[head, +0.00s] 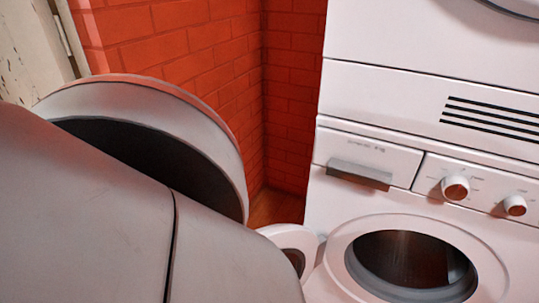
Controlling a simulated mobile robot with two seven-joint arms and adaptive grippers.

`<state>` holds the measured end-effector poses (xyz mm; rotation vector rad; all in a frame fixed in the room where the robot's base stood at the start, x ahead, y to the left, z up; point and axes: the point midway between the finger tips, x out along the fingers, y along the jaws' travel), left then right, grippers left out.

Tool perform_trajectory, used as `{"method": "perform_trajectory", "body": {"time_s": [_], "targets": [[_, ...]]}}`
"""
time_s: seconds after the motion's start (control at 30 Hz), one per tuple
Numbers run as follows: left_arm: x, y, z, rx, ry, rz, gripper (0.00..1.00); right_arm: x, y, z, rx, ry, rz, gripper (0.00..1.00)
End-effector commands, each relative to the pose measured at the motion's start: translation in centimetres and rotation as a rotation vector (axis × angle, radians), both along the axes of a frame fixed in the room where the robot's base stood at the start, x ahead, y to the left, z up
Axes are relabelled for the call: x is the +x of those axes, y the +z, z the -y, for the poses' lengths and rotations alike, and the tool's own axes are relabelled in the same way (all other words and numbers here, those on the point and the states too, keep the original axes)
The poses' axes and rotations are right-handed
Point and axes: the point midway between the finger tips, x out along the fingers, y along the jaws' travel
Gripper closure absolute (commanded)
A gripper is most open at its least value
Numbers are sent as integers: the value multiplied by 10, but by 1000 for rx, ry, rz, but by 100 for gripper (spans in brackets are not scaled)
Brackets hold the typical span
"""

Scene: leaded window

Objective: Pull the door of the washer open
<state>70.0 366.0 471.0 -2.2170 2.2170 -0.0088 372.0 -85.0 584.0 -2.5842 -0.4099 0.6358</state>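The white washer (330,205) stands at the right, its lower front cut off by the picture edge. Its round opening shows a grey rim (357,268) and a dark interior (410,258). A white round door (285,233) with a dark middle sticks out at the left of the opening, so the door appears swung open. My large grey arm link covers the left and lower left of the view and hides part of the door. Neither gripper is in view, so I cannot see whether one touches the door.
A second white machine (400,60) with dark vent slots sits above the washer. The washer has a drawer with a grey handle (360,173) and two knobs (455,187). A red brick wall (200,45) stands behind. A little brown floor (275,207) shows between.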

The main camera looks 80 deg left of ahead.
Motion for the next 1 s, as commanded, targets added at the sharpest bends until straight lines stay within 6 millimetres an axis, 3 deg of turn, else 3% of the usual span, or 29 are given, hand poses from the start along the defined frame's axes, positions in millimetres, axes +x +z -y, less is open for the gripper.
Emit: {"method": "perform_trajectory", "body": {"time_s": [0.53, 0.57, 0.6, 1.0], "targets": [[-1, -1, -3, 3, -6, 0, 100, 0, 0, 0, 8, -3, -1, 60], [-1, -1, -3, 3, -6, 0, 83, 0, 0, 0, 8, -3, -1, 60], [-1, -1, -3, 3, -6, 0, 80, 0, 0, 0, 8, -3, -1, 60], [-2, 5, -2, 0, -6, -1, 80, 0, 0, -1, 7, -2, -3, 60]]}}
